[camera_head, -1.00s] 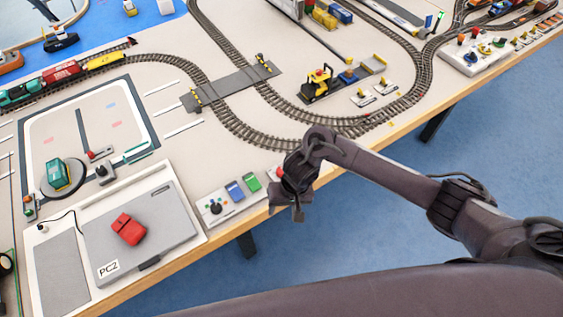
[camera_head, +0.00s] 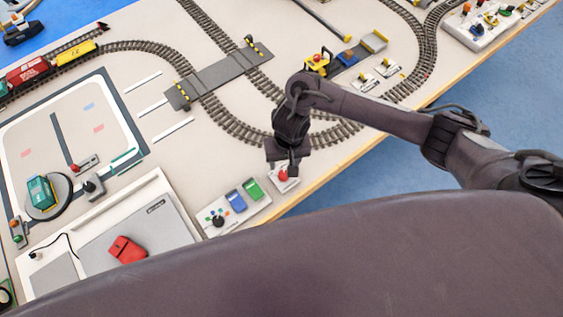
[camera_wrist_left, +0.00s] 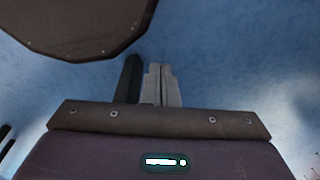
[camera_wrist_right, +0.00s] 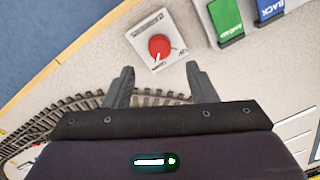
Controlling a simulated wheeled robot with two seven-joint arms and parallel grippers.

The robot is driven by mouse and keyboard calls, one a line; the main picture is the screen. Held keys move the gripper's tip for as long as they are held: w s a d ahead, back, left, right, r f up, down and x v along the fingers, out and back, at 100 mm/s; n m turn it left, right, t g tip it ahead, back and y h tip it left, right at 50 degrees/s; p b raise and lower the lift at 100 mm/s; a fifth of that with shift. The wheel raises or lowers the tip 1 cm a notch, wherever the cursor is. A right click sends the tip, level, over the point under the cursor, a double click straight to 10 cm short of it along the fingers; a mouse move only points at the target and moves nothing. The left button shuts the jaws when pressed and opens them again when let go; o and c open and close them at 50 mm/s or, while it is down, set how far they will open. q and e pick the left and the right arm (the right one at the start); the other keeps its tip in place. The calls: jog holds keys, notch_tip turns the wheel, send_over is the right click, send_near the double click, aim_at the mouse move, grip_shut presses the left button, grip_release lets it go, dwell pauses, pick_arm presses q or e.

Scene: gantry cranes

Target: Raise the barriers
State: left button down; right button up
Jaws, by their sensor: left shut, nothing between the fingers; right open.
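The grey level crossing (camera_head: 222,76) spans the tracks, with small yellow-and-black barrier parts at its left end (camera_head: 182,98) and right end (camera_head: 255,46); I cannot tell their exact pose. A red knob (camera_head: 284,174) on a small white plate sits near the table edge. It also shows in the right wrist view (camera_wrist_right: 159,47), just beyond the fingertips. My right gripper (camera_head: 290,163) is open above the table beside this knob, and its spread, empty fingers show in the right wrist view (camera_wrist_right: 158,72). My left gripper (camera_wrist_left: 161,70) is shut and empty over blue floor, outside the head view.
A panel with a joystick, a blue switch (camera_head: 236,199) and a green switch (camera_head: 253,188) stands next to the knob. A yellow vehicle (camera_head: 318,64) stands behind my right arm. Curved track (camera_head: 240,130) runs beyond my gripper.

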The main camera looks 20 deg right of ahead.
aim_at(284, 174)
jog(key=f, duration=0.5)
jog(key=shift+s+a+f, duration=0.1)
jog(key=shift+s+a, duration=0.1)
jog(key=shift+s, duration=0.2)
jog(key=shift+w+f+b, duration=0.15)
jog(key=shift+f+b, duration=0.15)
jog(key=shift+f, duration=0.25)
pick_arm(q)
jog(key=shift+s+a+f, duration=0.1)
jog(key=shift+s+f, duration=0.1)
jog(key=shift+s, duration=0.45)
jog(key=shift+s+f, duration=0.15)
jog(key=shift+s, duration=0.45)
pick_arm(e)
jog(key=c, duration=1)
